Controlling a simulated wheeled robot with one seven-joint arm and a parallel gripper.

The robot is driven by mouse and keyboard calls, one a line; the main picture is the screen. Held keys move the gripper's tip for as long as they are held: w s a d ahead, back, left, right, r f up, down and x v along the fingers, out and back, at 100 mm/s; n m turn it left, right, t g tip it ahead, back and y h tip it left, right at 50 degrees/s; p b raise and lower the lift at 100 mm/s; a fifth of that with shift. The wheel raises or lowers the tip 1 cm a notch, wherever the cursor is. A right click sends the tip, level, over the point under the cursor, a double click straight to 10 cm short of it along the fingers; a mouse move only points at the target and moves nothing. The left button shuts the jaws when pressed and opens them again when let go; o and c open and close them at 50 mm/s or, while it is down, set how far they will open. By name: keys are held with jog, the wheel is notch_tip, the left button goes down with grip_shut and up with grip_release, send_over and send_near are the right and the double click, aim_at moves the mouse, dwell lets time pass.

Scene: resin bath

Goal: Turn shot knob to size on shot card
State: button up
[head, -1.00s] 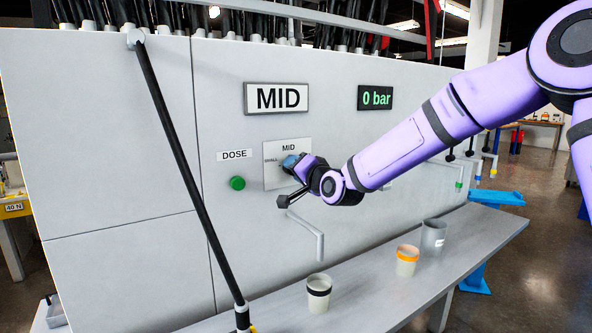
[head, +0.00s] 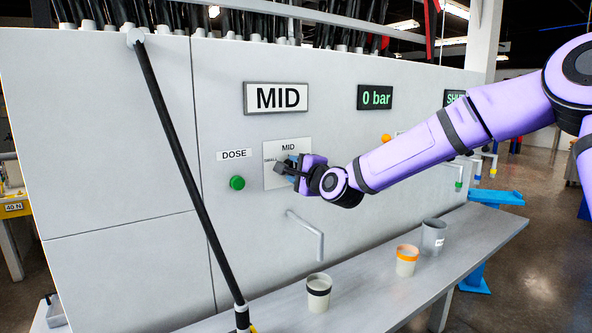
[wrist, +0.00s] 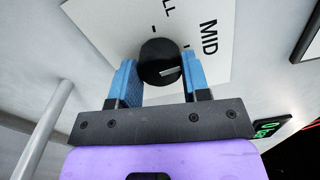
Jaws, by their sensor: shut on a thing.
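The shot card (head: 278,97) is a black-framed white sign reading MID, high on the grey machine front. Below it is the white dial plate (head: 274,180), with SMALL at left and MID at top. The round black shot knob (wrist: 158,52) shows in the wrist view with a short pale mark, between my gripper's two blue fingers (wrist: 160,68). My gripper (head: 291,164) is shut on the knob at the plate. In the head view it hides the knob and the plate's right side. The pale mark lies on the knob's lower right in the wrist view.
A green button (head: 237,183) under a DOSE label is left of the plate. A bent grey pipe (head: 308,235) sticks out below. A black rod (head: 185,165) slants across at left. Several cups, including a black-banded one (head: 319,293), stand on the grey bench (head: 400,300).

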jog(key=shift+f+m, duration=0.1)
jog(key=shift+m, duration=0.4)
jog(key=o, duration=0.9)
jog(key=shift+o, duration=0.2)
jog(key=v, duration=1.1)
jog(key=shift+w, duration=0.1)
